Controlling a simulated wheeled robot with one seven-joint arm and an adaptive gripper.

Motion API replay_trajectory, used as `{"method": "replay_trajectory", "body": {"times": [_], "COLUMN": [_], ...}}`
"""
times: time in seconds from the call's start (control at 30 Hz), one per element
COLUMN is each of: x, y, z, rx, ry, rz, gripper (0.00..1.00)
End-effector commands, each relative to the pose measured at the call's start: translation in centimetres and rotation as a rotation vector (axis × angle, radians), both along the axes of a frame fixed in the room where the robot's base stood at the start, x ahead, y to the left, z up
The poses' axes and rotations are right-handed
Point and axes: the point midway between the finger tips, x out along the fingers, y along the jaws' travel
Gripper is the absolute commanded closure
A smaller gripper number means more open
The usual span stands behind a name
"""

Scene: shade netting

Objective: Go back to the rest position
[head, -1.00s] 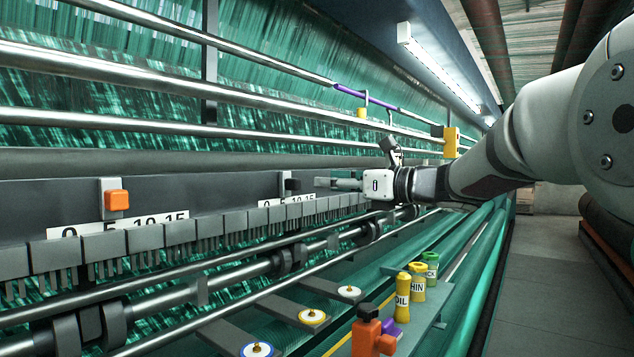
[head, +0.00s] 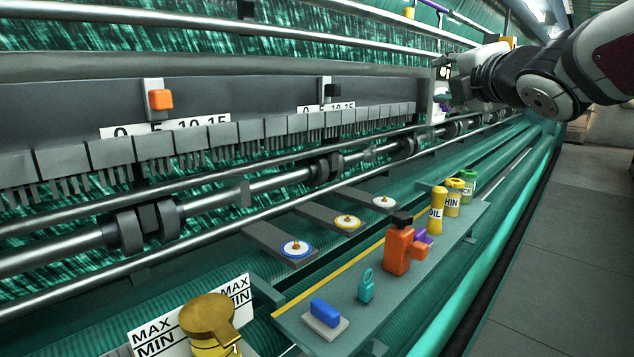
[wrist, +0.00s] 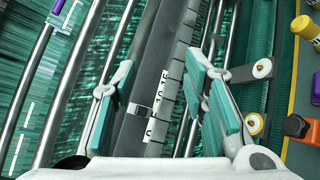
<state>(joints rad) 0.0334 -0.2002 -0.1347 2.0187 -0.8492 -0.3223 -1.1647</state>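My gripper (head: 442,80) is at the upper right in the head view, beside the dark machine beam, partly hidden by my arm and the rails. In the wrist view, its two teal-padded fingers (wrist: 160,68) stand wide apart with nothing between them. Beyond them lie the dark beam and a white number scale (wrist: 163,100). No task object is held.
An orange slider (head: 160,100) and a black slider (head: 332,91) sit on the beam above number scales. The grey floor (head: 580,230) at right is clear.

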Motion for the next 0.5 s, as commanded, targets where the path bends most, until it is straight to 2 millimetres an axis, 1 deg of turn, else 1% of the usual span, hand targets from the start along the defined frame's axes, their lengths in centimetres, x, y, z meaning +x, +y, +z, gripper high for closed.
{"method": "replay_trajectory", "body": {"times": [0.03, 0.07, 0.1, 0.17, 0.23, 0.27, 0.3, 0.37, 0.4, 0.47, 0.5], "x": [-1.9, -3.0, -4.6, -7.1, -10.4, -11.9, -13.9, -17.0, -19.0, -21.9, -23.7], "y": [-0.8, -1.3, -1.9, -2.3, -2.5, -2.4, -2.1, -1.5, -1.0, 0.0, 0.7], "z": [-1.1, -2.1, -3.5, -5.9, -9.0, -10.4, -12.3, -15.0, -16.8, -19.1, -20.5], "rx": [0.149, 0.243, 0.369, 0.555, 0.769, 0.859, 0.974, 1.131, 1.227, 1.353, 1.425], "ry": [0.055, 0.092, 0.14, 0.213, 0.299, 0.336, 0.385, 0.455, 0.498, 0.562, 0.598], "rz": [-0.07, -0.116, -0.176, -0.269, -0.382, -0.431, -0.498, -0.6, -0.665, -0.762, -0.824], "gripper": [0.6, 0.6, 0.6, 0.6, 0.6, 0.6, 0.6, 0.6, 0.6, 0.6, 0.6]}}
